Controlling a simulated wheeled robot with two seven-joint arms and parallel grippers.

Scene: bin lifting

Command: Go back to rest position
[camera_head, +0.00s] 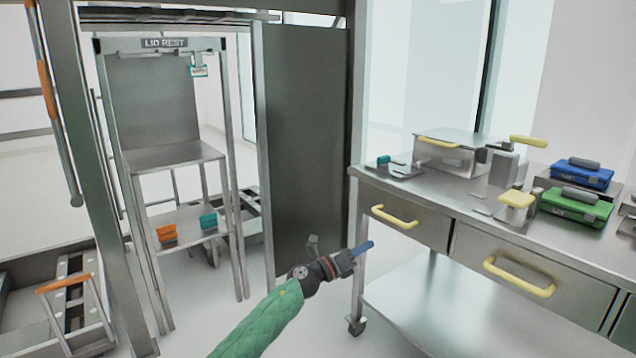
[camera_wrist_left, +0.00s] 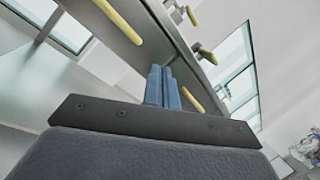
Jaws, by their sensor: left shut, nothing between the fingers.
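My left gripper (camera_head: 362,248) is in the middle of the head view, at the end of my green-sleeved arm. Its blue fingers are shut with nothing between them. It is in front of the steel table (camera_head: 455,203), near the table's left end. In the left wrist view the two blue fingertips (camera_wrist_left: 162,72) lie side by side and point toward the table's drawer handles. My right gripper is not in view.
A drawer with a yellow handle (camera_head: 394,217) is right of the gripper. Blue (camera_head: 581,175) and green (camera_head: 577,206) cases sit on the table. A lid rest stand (camera_head: 175,157) is at left, beside a grey panel (camera_head: 302,140). Open floor lies between.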

